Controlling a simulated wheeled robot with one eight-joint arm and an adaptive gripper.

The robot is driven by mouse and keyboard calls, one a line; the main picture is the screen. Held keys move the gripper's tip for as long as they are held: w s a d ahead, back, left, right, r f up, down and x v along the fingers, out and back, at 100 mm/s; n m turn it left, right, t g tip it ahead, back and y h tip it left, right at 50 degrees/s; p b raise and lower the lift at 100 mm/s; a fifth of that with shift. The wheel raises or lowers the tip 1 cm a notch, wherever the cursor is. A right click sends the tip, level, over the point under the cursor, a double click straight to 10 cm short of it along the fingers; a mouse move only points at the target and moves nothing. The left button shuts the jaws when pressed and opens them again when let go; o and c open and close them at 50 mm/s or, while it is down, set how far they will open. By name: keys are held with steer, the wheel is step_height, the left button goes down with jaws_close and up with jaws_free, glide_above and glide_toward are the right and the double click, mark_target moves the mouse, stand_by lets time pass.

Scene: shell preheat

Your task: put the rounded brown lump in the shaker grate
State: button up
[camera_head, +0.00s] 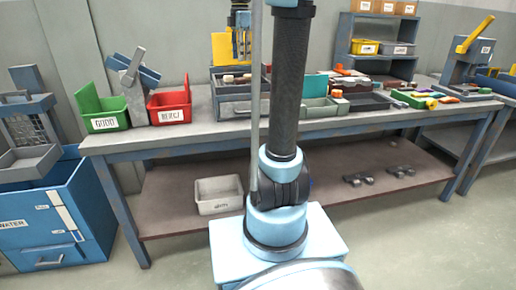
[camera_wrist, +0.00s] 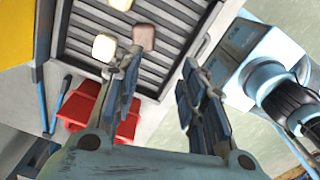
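In the wrist view a grey slatted tray (camera_wrist: 85,22), which looks like the shaker grate, lies beyond my fingertips. On its slats sit a brownish-pink rounded lump (camera_wrist: 143,37), a pale yellow lump (camera_wrist: 104,48) and a cream lump (camera_wrist: 121,4) at the top edge. My gripper (camera_wrist: 160,75) is open, with nothing visible between its fingers. The left fingertip is near the brownish lump in the picture; I cannot tell the height gap.
A red bin (camera_head: 170,106) and a green bin (camera_head: 103,113) stand left of the tray unit on the bench (camera_head: 190,137). A yellow frame (camera_head: 222,48) rises behind it. Coloured items and trays crowd the right side. A pale bin (camera_head: 218,195) sits on the lower shelf.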

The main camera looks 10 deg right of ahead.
steer(key=s+f+m+t, duration=0.2)
steer(key=s+f+m, duration=1.8)
steer(key=s+f, duration=1)
steer(key=s, duration=0.3)
steer(key=shift+f, duration=0.25)
